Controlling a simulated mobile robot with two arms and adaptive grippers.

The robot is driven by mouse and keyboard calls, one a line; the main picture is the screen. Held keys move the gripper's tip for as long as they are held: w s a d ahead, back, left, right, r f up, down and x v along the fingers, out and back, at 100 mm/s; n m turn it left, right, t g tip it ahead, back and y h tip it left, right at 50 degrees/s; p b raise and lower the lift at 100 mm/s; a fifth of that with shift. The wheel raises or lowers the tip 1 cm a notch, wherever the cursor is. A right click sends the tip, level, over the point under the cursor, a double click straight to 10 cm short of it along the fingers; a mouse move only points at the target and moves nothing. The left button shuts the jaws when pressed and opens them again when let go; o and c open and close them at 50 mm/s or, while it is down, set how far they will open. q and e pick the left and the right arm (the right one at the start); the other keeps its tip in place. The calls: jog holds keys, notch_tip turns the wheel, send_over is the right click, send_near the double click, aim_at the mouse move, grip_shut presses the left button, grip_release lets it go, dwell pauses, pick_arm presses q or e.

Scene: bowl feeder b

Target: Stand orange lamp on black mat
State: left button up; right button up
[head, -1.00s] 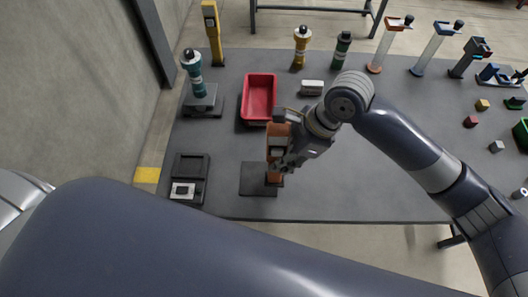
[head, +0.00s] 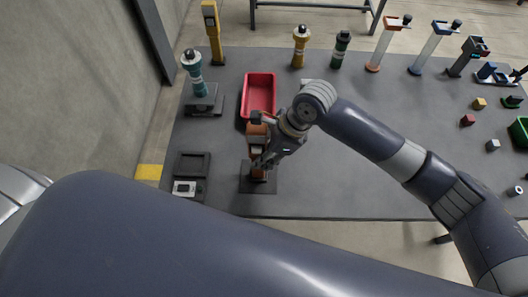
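The orange lamp (head: 255,136) is upright in my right gripper (head: 262,155), which appears closed around its body. The gripper hides part of the lamp's right side. The lamp's base shows over the black mat (head: 247,186), near the mat's middle. I cannot tell whether the base touches the mat or hangs just above it. My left gripper is out of view.
A red bin (head: 258,92) stands behind the lamp. A teal lamp (head: 192,68) stands on a dark block at the back left. A dark tray (head: 192,163) lies left of the mat. Small blocks are at the right. The table's front edge is close to the mat.

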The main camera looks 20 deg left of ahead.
jog(key=shift+o, duration=0.5)
jog(key=shift+r, duration=0.15)
jog(key=b+v, duration=0.1)
jog(key=v, duration=1)
jog(key=shift+d+r, duration=0.25)
jog(key=shift+r, duration=0.1)
